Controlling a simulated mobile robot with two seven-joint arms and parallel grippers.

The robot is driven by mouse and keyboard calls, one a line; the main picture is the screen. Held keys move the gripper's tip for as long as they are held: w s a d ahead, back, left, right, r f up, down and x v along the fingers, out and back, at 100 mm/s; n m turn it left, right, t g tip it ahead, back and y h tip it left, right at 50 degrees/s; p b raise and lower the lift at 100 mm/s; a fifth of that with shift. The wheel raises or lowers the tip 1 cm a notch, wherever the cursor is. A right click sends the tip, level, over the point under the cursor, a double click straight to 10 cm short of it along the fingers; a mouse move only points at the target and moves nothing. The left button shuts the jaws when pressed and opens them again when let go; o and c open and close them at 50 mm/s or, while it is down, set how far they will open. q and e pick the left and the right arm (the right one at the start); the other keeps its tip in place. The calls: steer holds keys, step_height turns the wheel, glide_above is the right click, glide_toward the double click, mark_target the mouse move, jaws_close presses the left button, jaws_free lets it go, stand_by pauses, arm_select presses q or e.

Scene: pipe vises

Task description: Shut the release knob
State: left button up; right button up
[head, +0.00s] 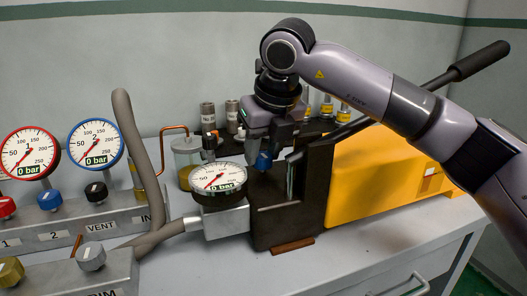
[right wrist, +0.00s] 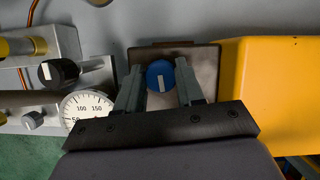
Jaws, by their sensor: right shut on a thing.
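The release knob (head: 263,161) is blue and sits on top of the dark pump block (head: 280,215), beside a round gauge (head: 218,178) reading 0 bar. In the right wrist view the knob (right wrist: 160,76) shows a white mark that runs nearly upright in the picture. My right gripper (head: 266,150) points down over the block. In the right wrist view its two fingers (right wrist: 160,80) stand on either side of the knob and are shut on it. The fingers hide part of the knob's sides. My left gripper is not in view.
The yellow pump body (head: 375,175) lies right of the block, with a long dark lever (head: 480,60) rising behind my right arm. A grey hose (head: 135,140) and a valve panel (head: 75,225) with two gauges stand at left. The bench front (head: 350,260) is clear.

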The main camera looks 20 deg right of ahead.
steer(key=shift+m, duration=0.6)
steer(key=shift+h, duration=0.3)
steer(key=o, duration=1)
steer(key=shift+o, duration=0.2)
steer(key=v, duration=0.7)
steer(key=shift+s+r, duration=0.1)
steer(key=shift+r, duration=0.05)
